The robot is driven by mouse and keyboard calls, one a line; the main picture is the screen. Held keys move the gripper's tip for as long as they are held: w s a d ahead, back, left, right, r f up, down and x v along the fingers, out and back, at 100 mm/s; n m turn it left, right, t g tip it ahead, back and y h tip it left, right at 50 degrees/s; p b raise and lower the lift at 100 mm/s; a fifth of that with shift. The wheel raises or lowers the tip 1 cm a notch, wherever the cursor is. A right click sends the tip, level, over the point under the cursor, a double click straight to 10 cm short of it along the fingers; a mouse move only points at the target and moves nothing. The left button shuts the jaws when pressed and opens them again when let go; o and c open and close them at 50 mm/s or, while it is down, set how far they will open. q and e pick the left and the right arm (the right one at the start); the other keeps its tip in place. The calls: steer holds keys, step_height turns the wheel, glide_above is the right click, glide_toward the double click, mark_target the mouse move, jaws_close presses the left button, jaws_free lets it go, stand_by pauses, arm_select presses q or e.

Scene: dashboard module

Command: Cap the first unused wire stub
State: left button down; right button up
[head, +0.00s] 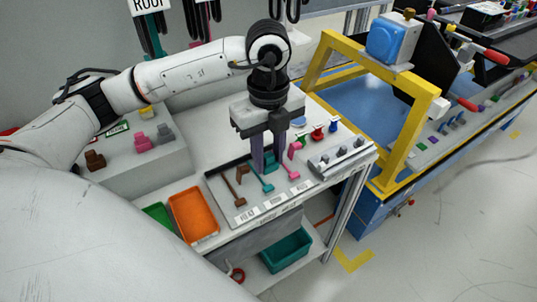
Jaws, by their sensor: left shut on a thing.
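My left gripper (267,165) points straight down over a dark tray (220,190) on the white bench. Its fingers are close together, shut on a small teal piece (269,160) that is mostly hidden between them. In the tray lie a brown wire stub (233,190), a teal stub (264,184) just below the fingertips, and a pink stub (289,170) to the right. I cannot tell whether the teal piece touches the teal stub. My right gripper is not in view.
An orange bin (193,215) and green bin are front left. A teal bin (287,251) sits lower. A yellow frame (405,145) rises at right.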

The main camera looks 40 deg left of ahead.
arm_select(q)
steer(key=b, duration=0.4)
glide_above(268, 188)
step_height(268, 188, down, 5)
steer(key=shift+w+r, duration=0.1)
steer(key=shift+r, duration=0.05)
steer(key=shift+f, duration=0.5)
stand_by(0.6)
steer(key=shift+f+b, duration=1.3)
steer(key=shift+f, duration=0.05)
steer(key=c, duration=1.3)
jaws_free()
